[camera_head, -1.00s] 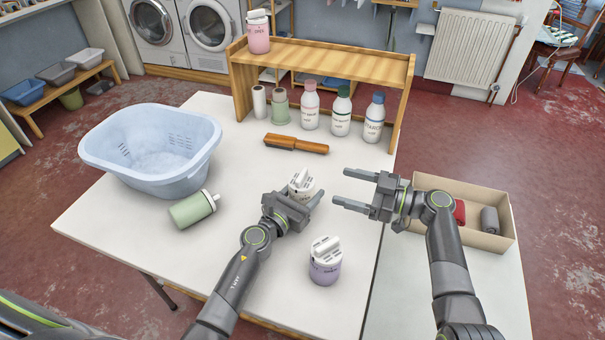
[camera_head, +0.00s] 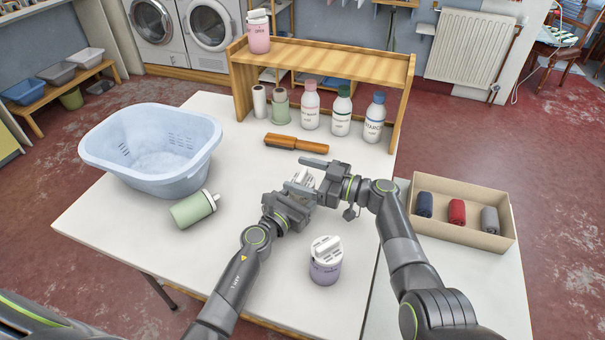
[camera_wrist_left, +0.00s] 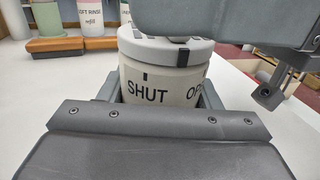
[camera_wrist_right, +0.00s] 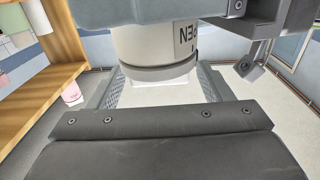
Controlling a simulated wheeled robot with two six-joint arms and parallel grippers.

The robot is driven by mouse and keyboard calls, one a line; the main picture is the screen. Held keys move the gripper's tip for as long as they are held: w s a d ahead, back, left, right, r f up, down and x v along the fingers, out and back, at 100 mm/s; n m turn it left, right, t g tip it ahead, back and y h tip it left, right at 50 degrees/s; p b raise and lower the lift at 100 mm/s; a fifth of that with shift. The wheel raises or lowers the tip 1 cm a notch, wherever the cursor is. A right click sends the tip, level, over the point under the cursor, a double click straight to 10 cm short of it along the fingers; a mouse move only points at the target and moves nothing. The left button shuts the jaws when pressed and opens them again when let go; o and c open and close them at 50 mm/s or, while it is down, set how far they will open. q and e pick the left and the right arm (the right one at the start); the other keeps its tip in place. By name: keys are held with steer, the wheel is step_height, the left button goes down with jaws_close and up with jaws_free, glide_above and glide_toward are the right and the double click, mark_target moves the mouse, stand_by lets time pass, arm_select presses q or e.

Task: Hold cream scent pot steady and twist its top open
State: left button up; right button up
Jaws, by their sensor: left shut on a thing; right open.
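The cream scent pot (camera_head: 302,177) stands upright on the white table, mostly covered by my grippers in the head view. My left gripper (camera_head: 291,203) is shut on its body. In the left wrist view the pot body (camera_wrist_left: 158,88) shows SHUT and part of a second word, with a tick above SHUT. A dark mark on the pale lid (camera_wrist_left: 160,46) sits right of that tick. My right gripper (camera_head: 306,176) is open, its fingers either side of the pot's top. In the right wrist view the top (camera_wrist_right: 155,96) lies between the spread fingers, with gaps.
A lilac pot (camera_head: 325,262) stands near the front, a green pot (camera_head: 193,209) lies on its side left. A blue basket (camera_head: 150,150), a brown-handled brush (camera_head: 296,143) and several bottles (camera_head: 341,112) under a wooden shelf (camera_head: 330,62) surround. A box (camera_head: 462,235) holds rolled cloths.

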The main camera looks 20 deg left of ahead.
steer(key=c, duration=1)
steer(key=shift+n+g, duration=0.8)
steer(key=shift+g, duration=0.5)
steer(key=o, duration=1)
steer(key=d, duration=1.2)
steer(key=shift+w, duration=0.35)
